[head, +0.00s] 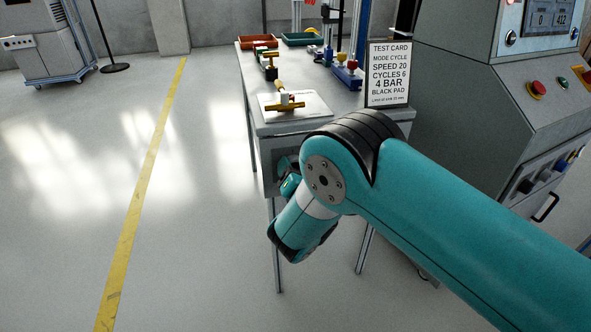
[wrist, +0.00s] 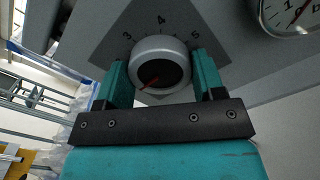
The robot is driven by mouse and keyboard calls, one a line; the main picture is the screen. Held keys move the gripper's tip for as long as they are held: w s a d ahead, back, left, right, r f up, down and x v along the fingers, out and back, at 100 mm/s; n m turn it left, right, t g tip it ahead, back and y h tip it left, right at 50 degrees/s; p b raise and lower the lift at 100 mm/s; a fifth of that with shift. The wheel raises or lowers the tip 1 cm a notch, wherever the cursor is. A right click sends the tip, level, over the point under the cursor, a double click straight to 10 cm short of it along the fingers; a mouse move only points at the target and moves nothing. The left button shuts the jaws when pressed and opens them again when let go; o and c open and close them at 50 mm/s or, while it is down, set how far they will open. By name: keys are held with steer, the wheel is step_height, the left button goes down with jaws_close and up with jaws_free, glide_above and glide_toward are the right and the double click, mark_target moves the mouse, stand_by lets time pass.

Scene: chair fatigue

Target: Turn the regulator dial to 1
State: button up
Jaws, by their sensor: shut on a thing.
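The regulator dial (wrist: 160,62) is a round silver knob with a dark face on a grey scale plate (wrist: 118,52). Its red pointer points to the lower left in the wrist view. The numbers 3, 4 and 5 show around its upper side; the lower part of the scale is hidden. The two teal fingers of my gripper (wrist: 161,60) stand on the left and right of the knob, shut on it. In the head view my gripper (head: 290,184) is at the front of the table, partly hidden by my arm, and the dial cannot be made out.
A round gauge (wrist: 290,12) sits beside the dial, cut off by the picture edge. The table (head: 310,122) carries a white plate with yellow-handled parts, trays and a test card (head: 388,75) reading 4 BAR. A grey control console (head: 470,90) stands at right.

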steer(key=shift+f, duration=0.1)
steer(key=o, duration=0.9)
steer(key=b+v, duration=1.7)
steer(key=b, duration=0.5)
steer(key=shift+s, duration=0.25)
